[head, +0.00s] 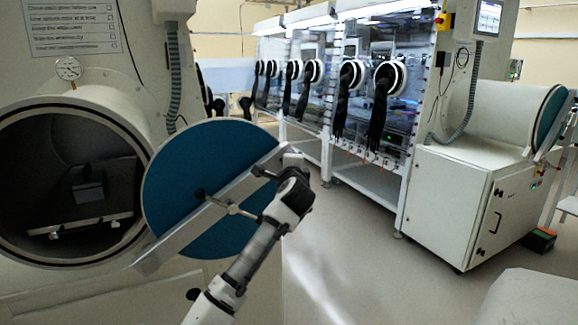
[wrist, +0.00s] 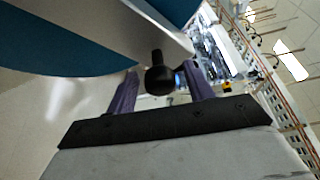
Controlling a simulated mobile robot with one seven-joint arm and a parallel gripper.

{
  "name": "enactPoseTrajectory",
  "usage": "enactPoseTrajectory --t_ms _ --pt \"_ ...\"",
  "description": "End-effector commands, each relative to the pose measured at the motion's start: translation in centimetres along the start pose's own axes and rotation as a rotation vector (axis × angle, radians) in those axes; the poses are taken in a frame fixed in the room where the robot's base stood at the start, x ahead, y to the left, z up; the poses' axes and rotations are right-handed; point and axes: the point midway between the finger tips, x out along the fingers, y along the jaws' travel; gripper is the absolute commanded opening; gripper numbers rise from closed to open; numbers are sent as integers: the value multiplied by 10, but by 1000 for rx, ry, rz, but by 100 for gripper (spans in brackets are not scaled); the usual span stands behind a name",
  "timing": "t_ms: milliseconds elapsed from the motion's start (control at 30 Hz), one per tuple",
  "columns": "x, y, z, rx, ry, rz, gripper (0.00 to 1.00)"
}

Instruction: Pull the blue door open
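The blue door (head: 205,185) is a round teal disc with a flat metal bar (head: 215,208) slanting across its face. It stands swung out at the right of the round chamber opening (head: 70,185), whose dark inside is exposed. My gripper (head: 293,162) is at the bar's upper right end, its fingers mostly hidden in the head view. In the wrist view the two purple fingers (wrist: 160,88) are apart, with a black knob (wrist: 160,77) between them near the tips and visible gaps beside it. The door's blue face (wrist: 60,45) fills the upper left there.
A tray (head: 85,225) lies inside the chamber. Glovebox windows with black gloves (head: 380,100) line the back. A second round chamber with a blue door (head: 550,115) sits on a white cabinet (head: 450,205) at the right. The floor (head: 370,265) between is clear.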

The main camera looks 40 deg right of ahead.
Motion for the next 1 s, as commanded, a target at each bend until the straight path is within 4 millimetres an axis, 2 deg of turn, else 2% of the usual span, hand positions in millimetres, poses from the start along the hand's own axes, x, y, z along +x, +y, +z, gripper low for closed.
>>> enactPoseTrajectory --t_ms 233,367,467,800,1000 --pt "-1 0 1 0 -1 -1 52" --pt "-8 1 1 0 -1 -2 52" --pt "-21 2 1 -1 0 -3 52" --pt "-92 2 0 -1 1 -4 52" --pt "-125 1 0 -1 1 -2 52"
